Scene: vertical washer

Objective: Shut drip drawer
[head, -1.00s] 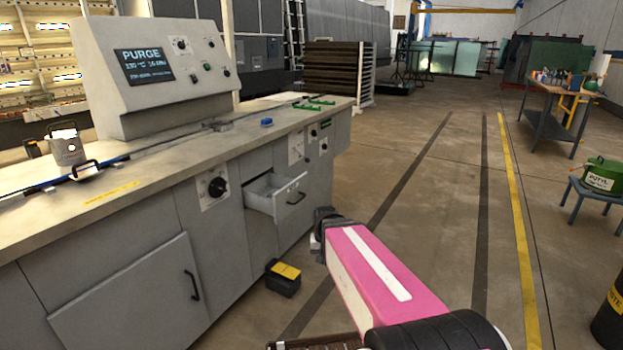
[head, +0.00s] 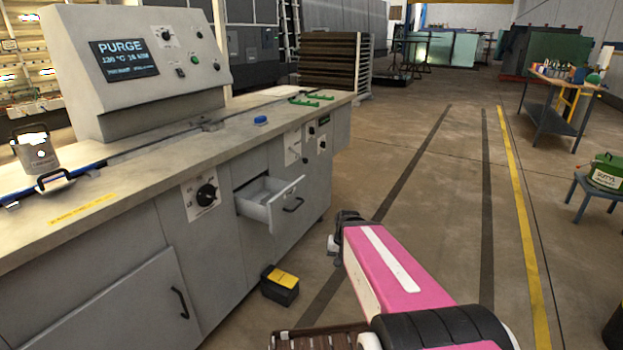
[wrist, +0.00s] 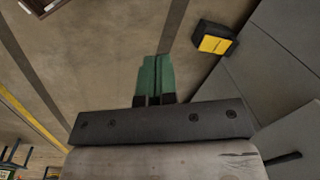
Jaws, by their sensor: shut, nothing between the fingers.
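The drip drawer (head: 287,208) is a light grey drawer with a black handle in the front of the grey cabinet, in the head view. It is pulled out, and its empty-looking inside shows. My gripper (wrist: 154,85) has green fingers that are together and empty in the wrist view, above the concrete floor. In the head view the end of my pink arm is right of the drawer front and apart from it; the fingertips are hidden there. A grey panel with a black handle (wrist: 283,160) shows at the lower right of the wrist view; I cannot tell whether it is the drawer.
A black box with a yellow top (head: 281,283) stands on the floor below the drawer, beside the cabinet. A cabinet door (head: 128,312) at lower left stands slightly proud. The control panel (head: 140,62) is on the worktop.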

